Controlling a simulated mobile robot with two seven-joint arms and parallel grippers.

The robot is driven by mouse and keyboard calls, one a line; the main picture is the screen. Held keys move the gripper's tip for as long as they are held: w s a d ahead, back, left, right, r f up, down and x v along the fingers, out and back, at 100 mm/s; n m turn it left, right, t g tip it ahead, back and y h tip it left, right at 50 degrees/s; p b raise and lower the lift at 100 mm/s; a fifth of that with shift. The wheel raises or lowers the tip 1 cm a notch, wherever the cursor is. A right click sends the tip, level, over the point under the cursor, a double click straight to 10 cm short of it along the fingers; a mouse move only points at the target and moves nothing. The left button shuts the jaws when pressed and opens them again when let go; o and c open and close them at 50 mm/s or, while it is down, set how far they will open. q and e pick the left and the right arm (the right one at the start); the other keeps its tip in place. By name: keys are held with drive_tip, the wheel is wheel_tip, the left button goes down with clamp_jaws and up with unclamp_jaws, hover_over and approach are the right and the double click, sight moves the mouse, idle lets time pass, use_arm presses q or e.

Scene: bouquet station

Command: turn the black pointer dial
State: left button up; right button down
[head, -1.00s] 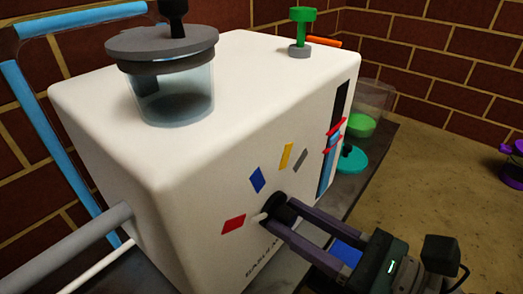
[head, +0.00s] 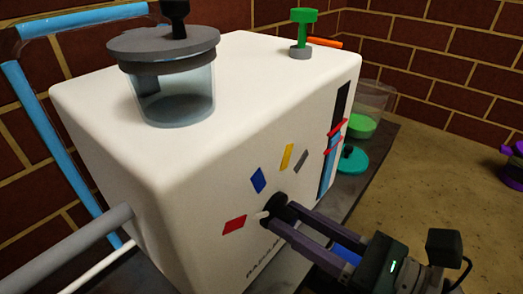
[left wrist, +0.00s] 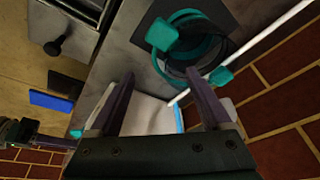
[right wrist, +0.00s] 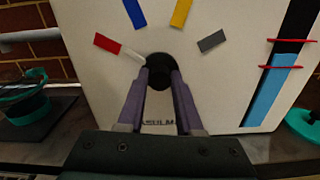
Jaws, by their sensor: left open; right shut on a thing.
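The black dial (head: 281,204) sits low on the front face of the white machine (head: 180,230). Its white pointer (right wrist: 132,55) points up and left toward the red mark (right wrist: 107,43) in the right wrist view. Blue (head: 258,180), yellow (head: 286,157) and grey (head: 301,161) marks arc above the dial. My right gripper (head: 286,216) is shut on the dial, its fingertips hiding part of the knob. In the left wrist view my left gripper (left wrist: 166,90) is open and empty, away from the dial.
A lidded glass jar (head: 172,95) and a green handle (head: 302,30) stand on the machine. A blue gauge (head: 328,160) with red markers is right of the dial. A teal lid (head: 352,160) and a clear container with green contents (head: 365,120) stand beyond. A teal ring (left wrist: 178,60) is near my left gripper.

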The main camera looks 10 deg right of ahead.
drive_tip(key=m+p, duration=0.1)
drive_tip(key=m, duration=1.6)
drive_tip(key=shift+f+m, duration=0.1)
drive_tip(key=shift+m, duration=0.3)
drive_tip(key=m, duration=0.4)
drive_tip(key=shift+m+p, duration=0.3)
drive_tip(key=shift+p, duration=0.05)
drive_tip(key=c, duration=0.6)
unclamp_jaws()
drive_tip(key=shift+o, duration=0.2)
